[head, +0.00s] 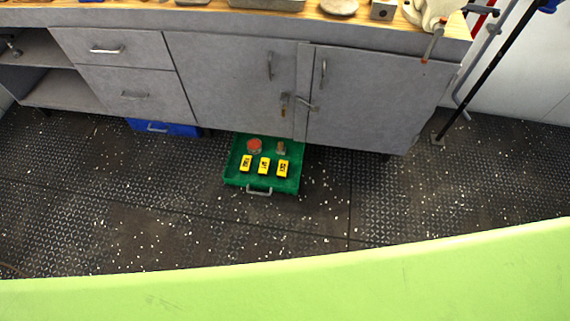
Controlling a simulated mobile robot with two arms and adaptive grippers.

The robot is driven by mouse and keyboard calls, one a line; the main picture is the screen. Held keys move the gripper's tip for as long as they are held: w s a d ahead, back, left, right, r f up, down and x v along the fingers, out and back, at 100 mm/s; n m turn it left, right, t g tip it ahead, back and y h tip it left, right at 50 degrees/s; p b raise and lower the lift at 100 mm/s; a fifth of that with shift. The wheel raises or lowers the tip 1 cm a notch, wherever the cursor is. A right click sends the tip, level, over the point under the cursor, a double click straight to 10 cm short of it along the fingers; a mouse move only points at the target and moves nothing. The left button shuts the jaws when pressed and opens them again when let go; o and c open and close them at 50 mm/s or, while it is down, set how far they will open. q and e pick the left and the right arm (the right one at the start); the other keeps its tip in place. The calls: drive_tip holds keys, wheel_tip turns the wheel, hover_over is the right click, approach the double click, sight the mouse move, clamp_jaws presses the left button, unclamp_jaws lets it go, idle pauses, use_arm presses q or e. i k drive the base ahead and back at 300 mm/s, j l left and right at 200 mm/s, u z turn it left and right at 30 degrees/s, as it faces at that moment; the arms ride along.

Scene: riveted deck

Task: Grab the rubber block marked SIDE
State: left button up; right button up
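A green drawer-like tray (233,172) with a pale handle sits low at the floor, partly under the grey cabinet. In it stand three yellow blocks with black lettering in a row: a left block (246,163), a middle block (264,166) and a right block (283,168). The lettering is too small to read, so I cannot tell which one is marked SIDE. Behind them are a round red-topped item (254,146) and a small brownish upright item (281,147). Neither of my grippers is in view.
The grey cabinet (225,85) has shut doors and drawers, with a cluttered wooden top above. A blue container (165,128) sits under it to the left. A black pole (490,70) leans at the right. The speckled dark floor (200,230) before the tray is clear.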

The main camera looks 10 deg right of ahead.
sight(283, 166)
drive_tip(key=i+l+u, duration=0.1)
drive_tip(key=l, duration=0.25)
drive_tip(key=i+l, duration=0.2)
drive_tip(key=l, duration=0.2)
drive_tip(key=i+l+u, duration=0.15)
drive_tip(key=l, duration=0.2)
drive_tip(key=i+l, duration=0.1)
drive_tip(key=l, duration=0.3)
drive_tip(key=i+l+u, duration=0.15)
drive_tip(key=l, duration=0.65)
drive_tip(key=i+u, duration=0.05)
